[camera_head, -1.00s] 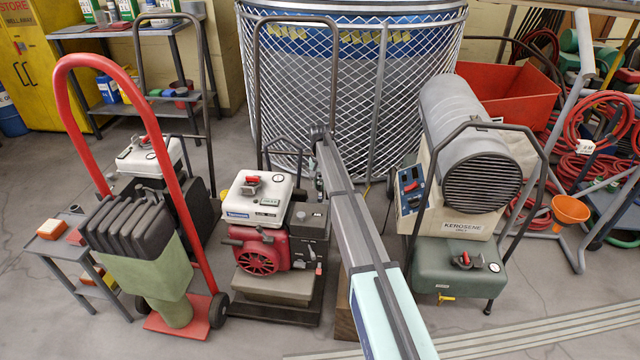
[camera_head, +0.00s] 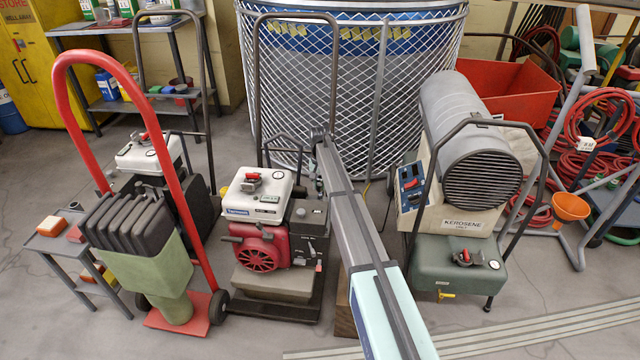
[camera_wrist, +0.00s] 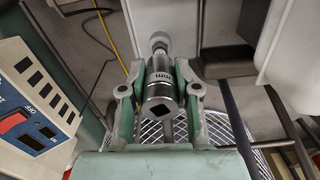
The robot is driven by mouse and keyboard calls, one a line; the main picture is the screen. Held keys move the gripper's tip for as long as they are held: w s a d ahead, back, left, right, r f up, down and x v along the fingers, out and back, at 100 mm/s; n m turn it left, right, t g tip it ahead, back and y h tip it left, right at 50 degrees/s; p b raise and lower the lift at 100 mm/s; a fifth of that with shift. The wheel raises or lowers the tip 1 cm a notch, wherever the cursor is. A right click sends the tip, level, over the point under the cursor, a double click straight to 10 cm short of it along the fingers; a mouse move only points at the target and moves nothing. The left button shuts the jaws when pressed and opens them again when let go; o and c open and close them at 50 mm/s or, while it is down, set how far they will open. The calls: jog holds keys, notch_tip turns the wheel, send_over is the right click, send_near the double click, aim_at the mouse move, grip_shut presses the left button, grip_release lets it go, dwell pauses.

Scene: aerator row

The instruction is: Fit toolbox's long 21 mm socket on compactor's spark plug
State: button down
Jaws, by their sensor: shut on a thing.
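My gripper (camera_wrist: 160,88) is shut on a dark-grey metal socket (camera_wrist: 161,76) in the wrist view, with one green finger on each side. The socket's square drive hole faces the camera, and part of an "mm" marking shows on its side. A pale round metal part (camera_wrist: 159,39) shows at its far end; I cannot tell whether they touch. In the head view the machine with a white tank (camera_head: 257,192) and red engine (camera_head: 259,248), seemingly the compactor, stands just left of my arm's far end. I cannot make out its spark plug. My gripper is mostly hidden there.
A kerosene heater (camera_head: 465,190) stands right of my arm; its switch panel (camera_wrist: 25,125) shows left in the wrist view. A wire-mesh basket (camera_head: 350,90) stands behind. The gap between machine and heater is narrow.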

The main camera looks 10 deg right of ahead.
aim_at(320, 177)
jog(key=shift+f, duration=1.25)
jog(key=shift+f, duration=0.35)
jog(key=shift+f, duration=0.25)
jog(key=c, duration=0.8)
grip_release()
jog(key=shift+o, duration=0.2)
jog(key=shift+r+p, duration=2.05)
jog(key=shift+r, duration=1.5)
